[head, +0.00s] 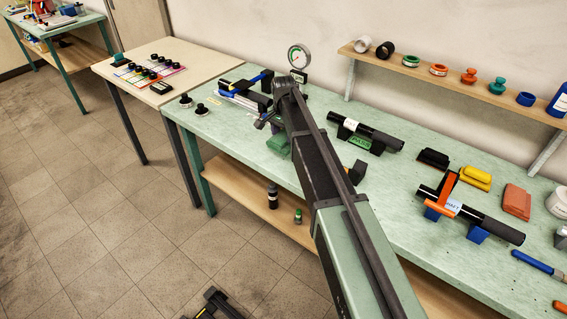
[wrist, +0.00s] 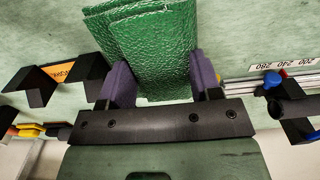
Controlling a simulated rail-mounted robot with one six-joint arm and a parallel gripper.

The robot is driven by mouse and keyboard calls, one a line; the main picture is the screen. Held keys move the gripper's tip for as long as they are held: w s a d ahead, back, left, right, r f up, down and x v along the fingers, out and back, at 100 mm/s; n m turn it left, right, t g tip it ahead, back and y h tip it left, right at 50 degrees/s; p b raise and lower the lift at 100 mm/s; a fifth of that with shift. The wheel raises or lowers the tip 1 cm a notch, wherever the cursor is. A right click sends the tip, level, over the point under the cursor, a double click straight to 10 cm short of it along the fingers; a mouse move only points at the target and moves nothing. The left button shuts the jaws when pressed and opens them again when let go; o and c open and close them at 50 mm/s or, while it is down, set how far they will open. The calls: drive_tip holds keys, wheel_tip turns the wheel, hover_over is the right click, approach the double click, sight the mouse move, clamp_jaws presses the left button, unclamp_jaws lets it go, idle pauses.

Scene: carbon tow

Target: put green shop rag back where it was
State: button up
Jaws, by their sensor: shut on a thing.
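The green shop rag (wrist: 150,45) is a folded, textured cloth between the purple finger pads of my gripper (wrist: 163,82) in the wrist view. The fingers are shut on it from both sides. In the head view a small part of the green rag (head: 277,143) shows just left of my arm, over the pale green workbench (head: 222,122). My arm hides most of the gripper there. I cannot tell whether the rag touches the bench top.
In the wrist view, black V-shaped supports (wrist: 30,84) stand left of the rag, with an orange label (wrist: 62,72) between them. A numbered label (wrist: 280,66) lies right. In the head view, a black tube on supports (head: 365,132) and a dial gauge (head: 299,56) are nearby.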

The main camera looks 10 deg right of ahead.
sight(284, 145)
wheel_tip(284, 145, down, 6)
drive_tip(key=b, duration=0.4)
drive_tip(key=shift+r, duration=0.35)
drive_tip(key=shift+f, duration=0.2)
drive_tip(key=o, duration=1.2)
drive_tip(key=shift+r, duration=0.1)
wheel_tip(284, 145, up, 12)
drive_tip(key=p, duration=1.2)
drive_tip(key=shift+r, duration=0.25)
drive_tip(key=s+d+n, duration=0.1)
drive_tip(key=s+n, duration=0.8)
drive_tip(key=s, duration=2.2)
drive_tip(key=shift+s+f+n, duration=0.15)
drive_tip(key=shift+s+n, duration=0.15)
drive_tip(key=shift+n, duration=0.1)
